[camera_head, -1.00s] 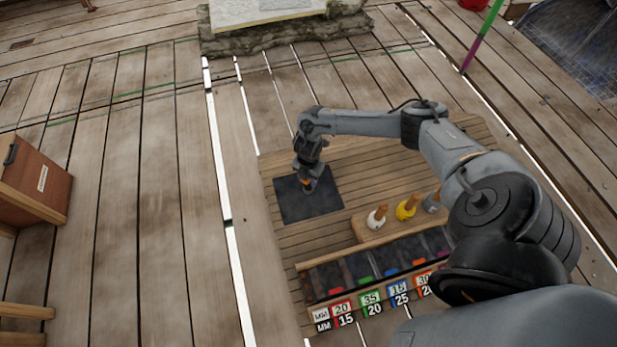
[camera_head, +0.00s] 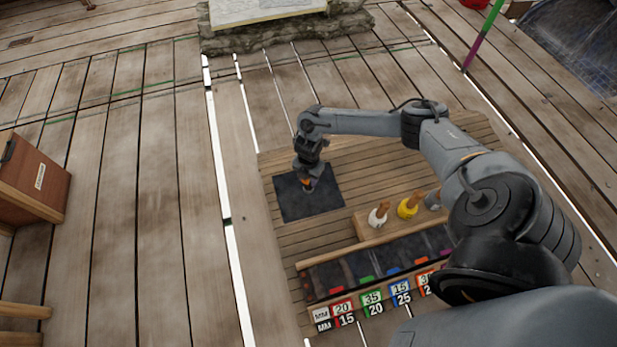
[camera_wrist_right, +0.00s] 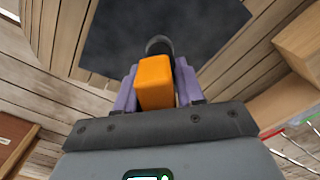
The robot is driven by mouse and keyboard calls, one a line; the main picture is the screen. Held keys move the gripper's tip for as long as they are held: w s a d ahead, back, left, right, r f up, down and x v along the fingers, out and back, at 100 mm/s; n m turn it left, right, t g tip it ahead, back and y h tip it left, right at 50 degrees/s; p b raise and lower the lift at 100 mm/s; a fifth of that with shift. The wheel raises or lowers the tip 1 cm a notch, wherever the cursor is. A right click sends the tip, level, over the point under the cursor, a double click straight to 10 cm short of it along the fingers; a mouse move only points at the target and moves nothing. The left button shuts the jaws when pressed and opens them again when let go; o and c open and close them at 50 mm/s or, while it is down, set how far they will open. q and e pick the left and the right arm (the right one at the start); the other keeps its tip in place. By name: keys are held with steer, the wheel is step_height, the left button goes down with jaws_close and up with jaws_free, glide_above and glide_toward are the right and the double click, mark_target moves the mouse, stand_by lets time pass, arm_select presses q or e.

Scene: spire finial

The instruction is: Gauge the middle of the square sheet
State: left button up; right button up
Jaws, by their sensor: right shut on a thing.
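The dark square sheet (camera_head: 317,203) lies flat on the wooden bench board. In the right wrist view the sheet (camera_wrist_right: 200,30) fills the top middle. My right gripper (camera_head: 306,184) is over the sheet, near its middle. It is shut on an orange-handled gauge (camera_wrist_right: 156,82), whose dark round head points at the sheet. I cannot tell whether the head touches the sheet. My left gripper is not in view.
A wooden block holds a white-bodied tool (camera_head: 378,216) and a yellow-bodied tool (camera_head: 408,207), right of the sheet. A compartmented rack with coloured number labels (camera_head: 372,304) runs along the front. A brown box (camera_head: 38,180) stands at far left.

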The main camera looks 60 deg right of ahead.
steer(key=shift+f, duration=0.25)
steer(key=shift+f+b, duration=0.45)
steer(key=shift+f, duration=0.1)
steer(key=shift+f+b, duration=0.55)
steer(key=shift+f, duration=0.3)
steer(key=shift+r, duration=0.1)
stand_by(1.1)
steer(key=shift+p, duration=0.4)
